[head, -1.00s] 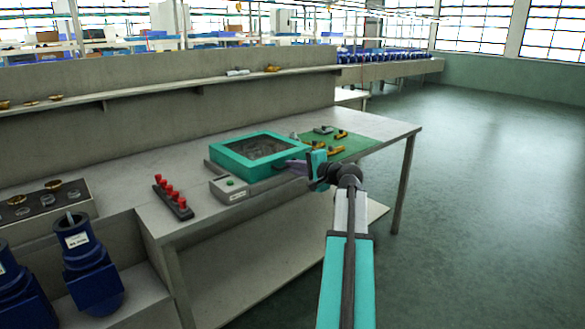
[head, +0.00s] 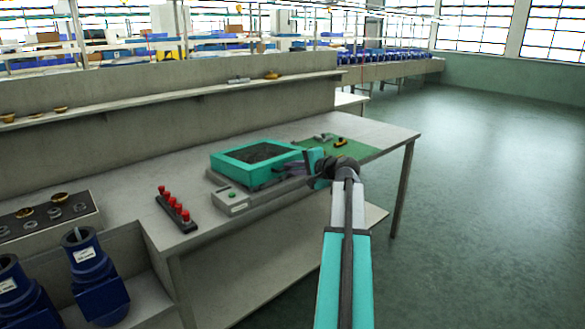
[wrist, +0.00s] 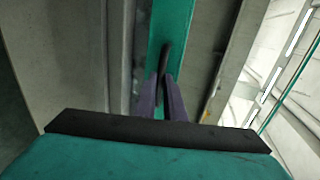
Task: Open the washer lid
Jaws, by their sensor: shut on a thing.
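The washer is a low grey box on the bench with a teal-framed lid (head: 232,170) that has a dark window. My gripper (head: 288,170) is at the lid's near right side in the head view, and part of that side is hidden behind it. In the wrist view, my gripper (wrist: 168,85) has its two dark fingers closed around a black handle (wrist: 165,58) on the teal lid frame (wrist: 181,28). The lid looks close to its base; any small opening angle is hard to tell.
A rack of red-topped pegs (head: 175,210) stands to the left. A green mat (head: 360,151) with small parts lies to the right. A wall with a shelf (head: 150,101) runs behind the bench.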

